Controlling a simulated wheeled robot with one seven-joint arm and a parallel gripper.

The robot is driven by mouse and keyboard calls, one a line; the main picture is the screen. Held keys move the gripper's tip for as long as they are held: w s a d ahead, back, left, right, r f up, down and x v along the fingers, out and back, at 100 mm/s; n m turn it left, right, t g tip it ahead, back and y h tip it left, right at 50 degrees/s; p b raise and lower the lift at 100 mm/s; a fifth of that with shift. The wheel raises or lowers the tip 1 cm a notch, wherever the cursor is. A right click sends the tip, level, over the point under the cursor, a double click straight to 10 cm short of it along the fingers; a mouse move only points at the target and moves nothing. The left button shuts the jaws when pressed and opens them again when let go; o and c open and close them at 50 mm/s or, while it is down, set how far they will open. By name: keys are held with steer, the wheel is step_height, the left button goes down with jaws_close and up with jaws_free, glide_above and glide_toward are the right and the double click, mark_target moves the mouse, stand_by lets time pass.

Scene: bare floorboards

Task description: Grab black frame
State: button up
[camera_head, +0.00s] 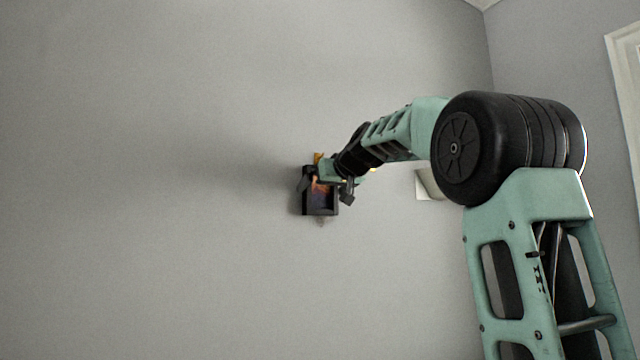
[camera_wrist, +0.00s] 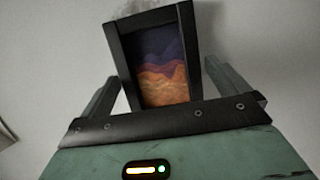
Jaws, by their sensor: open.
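The black frame (camera_head: 320,207) is small, holds a purple and orange picture, and is against the grey wall in the head view. In the wrist view the black frame (camera_wrist: 124,62) stands between the two fingers, slightly tilted, with its lower edge hidden behind the gripper's dark front bar. My gripper (camera_wrist: 160,85) is open, with one finger on each side of the frame. A gap shows between the right finger and the frame; the left finger is close to the frame's lower left side. In the head view my gripper (camera_head: 325,178) overlaps the upper part of the frame.
The wall (camera_head: 150,180) around the frame is bare. A small pale panel (camera_head: 429,184) is on the wall to the right, partly behind my arm. A white door or window trim (camera_head: 625,80) is at the far right. A pale object edge shows at the wrist view's far left.

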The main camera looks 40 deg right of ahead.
steer(key=shift+w+d+f, duration=0.15)
steer(key=shift+w+f, duration=0.05)
steer(key=shift+w, duration=0.25)
steer(key=c, duration=0.9)
steer(key=shift+c, duration=0.2)
steer(key=shift+r, duration=0.25)
